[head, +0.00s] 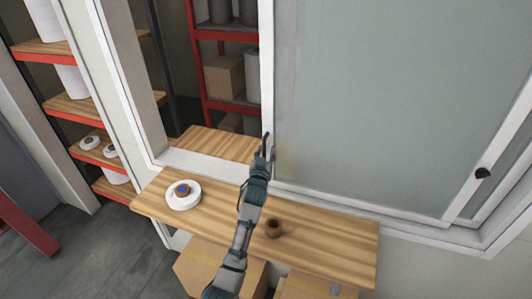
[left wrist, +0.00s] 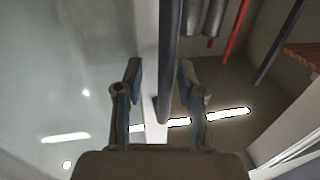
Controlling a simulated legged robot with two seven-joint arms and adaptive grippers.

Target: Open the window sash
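The window sash (head: 375,90) is a large pale, frosted pane in a white frame, on the right of the head view. Its white left edge (head: 267,60) stands beside an opening on the left, through which shelves show. My left gripper (head: 265,150) is at the lower part of that edge. In the left wrist view its two fingers (left wrist: 160,95) are apart, with a dark upright bar (left wrist: 169,60) between them. The bar looks closer to the right finger; I cannot tell whether they touch. A black handle (head: 483,173) is on the right frame. My right gripper is not in view.
A wooden ledge (head: 330,235) below the window holds a white spool (head: 183,194) and a small brown cup-like object (head: 273,229). Cardboard boxes (head: 205,272) stand under it. A red-edged shelf (head: 75,108) is at the left. Free floor shows at lower left.

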